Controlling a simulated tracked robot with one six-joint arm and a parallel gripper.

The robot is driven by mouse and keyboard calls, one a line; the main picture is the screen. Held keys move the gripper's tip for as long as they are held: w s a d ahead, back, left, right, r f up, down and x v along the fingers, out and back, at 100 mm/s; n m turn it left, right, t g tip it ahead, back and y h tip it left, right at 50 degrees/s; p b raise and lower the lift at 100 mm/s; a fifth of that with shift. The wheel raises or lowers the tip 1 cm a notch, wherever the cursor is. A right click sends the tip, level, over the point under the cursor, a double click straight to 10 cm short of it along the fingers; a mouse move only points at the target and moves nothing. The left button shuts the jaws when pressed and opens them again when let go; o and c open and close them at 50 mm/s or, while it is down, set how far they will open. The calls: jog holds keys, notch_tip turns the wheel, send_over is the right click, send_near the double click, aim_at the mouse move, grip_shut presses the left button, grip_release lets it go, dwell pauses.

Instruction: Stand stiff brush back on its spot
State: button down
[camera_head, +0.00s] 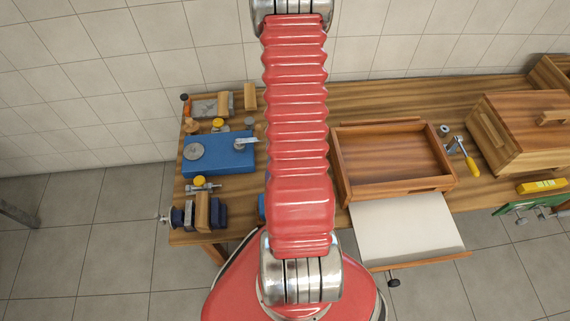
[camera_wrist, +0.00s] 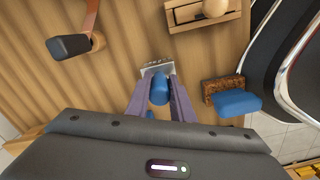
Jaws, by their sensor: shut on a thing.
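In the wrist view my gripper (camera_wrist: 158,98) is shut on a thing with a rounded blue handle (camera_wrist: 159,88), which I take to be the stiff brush. A pale grey, flat end (camera_wrist: 156,70) with a speckled edge shows just past the fingertips, over the wooden bench top. The rest of it is hidden between the purple fingers. I cannot tell whether its end touches the wood. In the head view my arm covers the gripper and the held thing. The brush's own spot cannot be made out.
In the wrist view a blue piece with a rough brown side (camera_wrist: 232,98) is near the bench edge at right. A dark-headed tool (camera_wrist: 70,46) is at upper left. In the head view a blue box (camera_head: 222,158) is left of my arm, and an open wooden tray (camera_head: 347,187) is right of it.

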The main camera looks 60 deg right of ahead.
jog(key=shift+f, duration=0.2)
jog(key=c, duration=1.5)
grip_release()
jog(key=shift+o, duration=0.2)
jog(key=shift+r, duration=4.05)
